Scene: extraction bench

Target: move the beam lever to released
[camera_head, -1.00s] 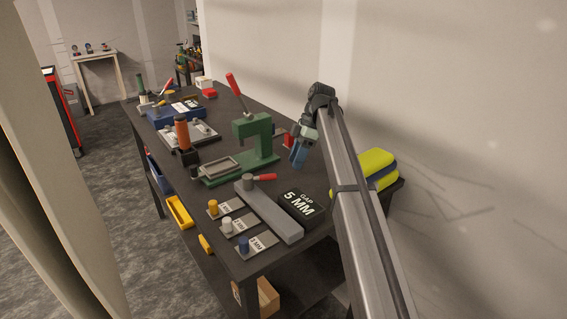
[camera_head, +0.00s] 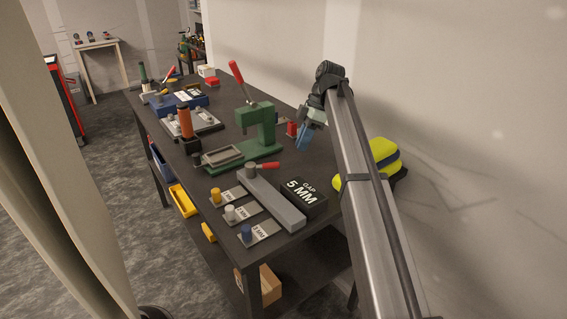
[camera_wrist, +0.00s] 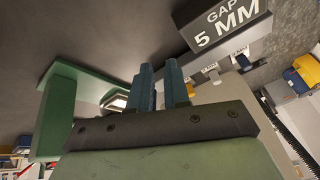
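A short lever with a red grip (camera_head: 267,165) sits on a round grey pivot at the far end of a long grey beam (camera_head: 278,205). The red grip points right, across the beam toward the wall. My gripper (camera_head: 302,138) hangs above the bench's wall side, beyond the lever and apart from it. In the wrist view its two blue fingers (camera_wrist: 162,85) stand slightly apart with a narrow empty gap. I cannot make out the lever in the wrist view.
A black "GAP 5 MM" block (camera_head: 304,194) sits right of the beam. A green press (camera_head: 258,130) with a raised red handle stands behind it. Grey plates with coloured knobs (camera_head: 237,214) lie left of the beam.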

